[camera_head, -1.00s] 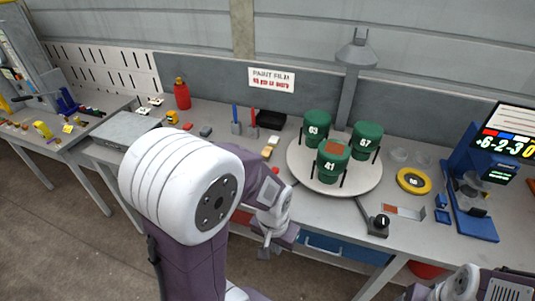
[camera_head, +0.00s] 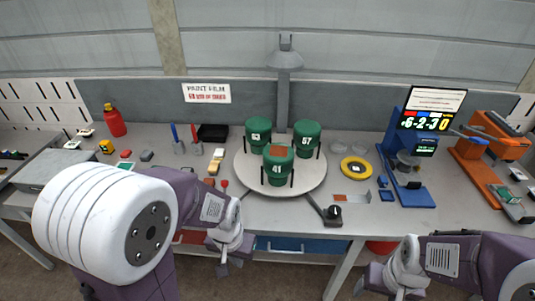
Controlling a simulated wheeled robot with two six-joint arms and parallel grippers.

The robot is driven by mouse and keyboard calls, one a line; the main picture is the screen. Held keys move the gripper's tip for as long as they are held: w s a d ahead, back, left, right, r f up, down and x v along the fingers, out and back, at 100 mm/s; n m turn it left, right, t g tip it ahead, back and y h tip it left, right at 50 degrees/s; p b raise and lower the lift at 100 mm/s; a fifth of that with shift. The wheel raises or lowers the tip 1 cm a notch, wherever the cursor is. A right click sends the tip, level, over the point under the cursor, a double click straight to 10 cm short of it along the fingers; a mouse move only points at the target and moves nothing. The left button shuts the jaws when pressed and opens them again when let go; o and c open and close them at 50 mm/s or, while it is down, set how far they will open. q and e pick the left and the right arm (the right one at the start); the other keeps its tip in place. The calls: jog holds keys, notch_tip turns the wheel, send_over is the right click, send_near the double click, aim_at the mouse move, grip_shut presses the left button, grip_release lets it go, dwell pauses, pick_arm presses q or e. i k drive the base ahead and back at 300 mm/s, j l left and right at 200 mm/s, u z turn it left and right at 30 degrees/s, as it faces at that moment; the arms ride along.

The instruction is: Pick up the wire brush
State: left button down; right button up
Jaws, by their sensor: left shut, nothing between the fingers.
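I cannot pick out the wire brush for certain. A small tan block-like item (camera_head: 213,167) on the workbench, left of the round turntable, may be it, but it is too small to tell. My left gripper (camera_head: 222,268) is shut and empty, pointing down in front of the bench's front edge, below and nearer than the tan item. My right gripper (camera_head: 362,288) is at the bottom edge, right of centre, and its jaws are too unclear to read.
A white turntable (camera_head: 242,178) carries three green numbered canisters. Two scrapers (camera_head: 197,147) stand behind the tan item, beside a black tray (camera_head: 213,132). A yellow ring (camera_head: 345,168), a blue stand (camera_head: 412,194) and an orange press (camera_head: 478,178) stand to the right.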

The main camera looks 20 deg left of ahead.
aim_at(213, 168)
jog(key=i+j, duration=0.2)
jog(key=j, duration=0.15)
jog(key=i+j, duration=0.2)
jog(key=j, duration=0.15)
jog(key=i+j+z, duration=0.1)
jog(key=j, duration=0.3)
jog(key=i+j, duration=0.3)
